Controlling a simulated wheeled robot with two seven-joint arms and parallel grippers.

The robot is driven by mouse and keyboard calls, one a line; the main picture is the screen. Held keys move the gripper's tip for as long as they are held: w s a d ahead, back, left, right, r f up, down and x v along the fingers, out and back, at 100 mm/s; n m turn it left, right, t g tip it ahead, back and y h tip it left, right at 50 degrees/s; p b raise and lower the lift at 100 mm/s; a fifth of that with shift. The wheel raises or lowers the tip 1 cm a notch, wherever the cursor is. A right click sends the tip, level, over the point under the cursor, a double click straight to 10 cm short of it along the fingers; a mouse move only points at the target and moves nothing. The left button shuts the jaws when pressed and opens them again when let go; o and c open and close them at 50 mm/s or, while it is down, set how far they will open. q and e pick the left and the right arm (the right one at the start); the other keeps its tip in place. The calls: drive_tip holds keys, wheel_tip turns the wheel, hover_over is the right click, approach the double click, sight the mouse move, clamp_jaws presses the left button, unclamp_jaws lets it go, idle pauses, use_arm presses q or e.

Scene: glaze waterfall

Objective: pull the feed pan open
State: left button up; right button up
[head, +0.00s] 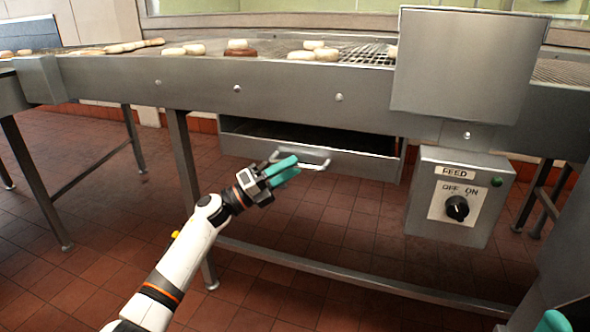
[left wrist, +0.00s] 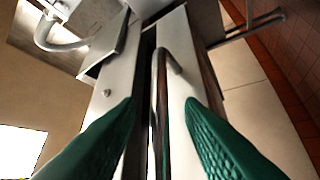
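The feed pan (head: 245,147) is a grey metal drawer under the conveyor; its dark inside shows above the front wall. A pale bar handle (head: 316,165) is on its front. My left gripper (head: 287,169), with teal fingers, is at the handle's left part. In the left wrist view the handle (left wrist: 161,85) runs between the two fingers of my open left gripper (left wrist: 159,103), with a gap on each side. No grip on it shows. A teal tip of my right gripper (head: 554,322) shows at the bottom right corner; its state is hidden.
A grey control box (head: 446,215) labelled FEED, with a black knob, hangs right of the pan. Round buns (head: 324,54) lie on the conveyor above. Table legs (head: 187,170) and a low crossbar (head: 330,272) stand below. The tiled floor in front is clear.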

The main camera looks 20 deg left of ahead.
use_arm(q)
drive_tip(key=shift+x, duration=1.1)
clamp_jaws()
drive_tip(key=shift+s+f, duration=0.1)
drive_tip(key=shift+s, duration=0.05)
